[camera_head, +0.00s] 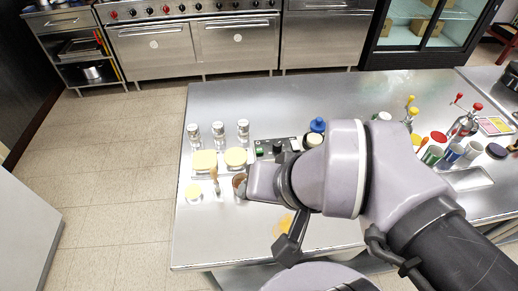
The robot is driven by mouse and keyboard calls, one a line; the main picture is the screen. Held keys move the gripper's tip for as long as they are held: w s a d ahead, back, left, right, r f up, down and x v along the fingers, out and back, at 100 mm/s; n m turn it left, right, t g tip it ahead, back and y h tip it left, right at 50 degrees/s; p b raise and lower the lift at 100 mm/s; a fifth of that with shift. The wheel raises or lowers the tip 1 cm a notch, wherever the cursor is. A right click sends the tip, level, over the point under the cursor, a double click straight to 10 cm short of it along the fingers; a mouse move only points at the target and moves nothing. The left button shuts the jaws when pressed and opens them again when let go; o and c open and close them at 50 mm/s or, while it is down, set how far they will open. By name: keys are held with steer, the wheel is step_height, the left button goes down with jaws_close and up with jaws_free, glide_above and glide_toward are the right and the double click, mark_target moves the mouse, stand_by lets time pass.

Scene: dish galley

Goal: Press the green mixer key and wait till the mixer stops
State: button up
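A dark panel (267,146) lies on the steel counter, left of my arm. A small green spot (259,150) at its left end looks like the green key; it is too small to tell if it is pressed. A dark round part stands beside it on the panel. I cannot tell which thing is the mixer, or whether anything turns. My gripper (249,184) is low over the counter, nearer to me than the panel and apart from the green spot. Its fingertips are not clear, so open or shut cannot be told.
A brown round thing (239,181) is close by my gripper. A blue-topped item (317,125) stands behind my arm. The far counter is clear.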

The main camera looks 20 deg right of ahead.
jaws_close()
stand_by(1.5)
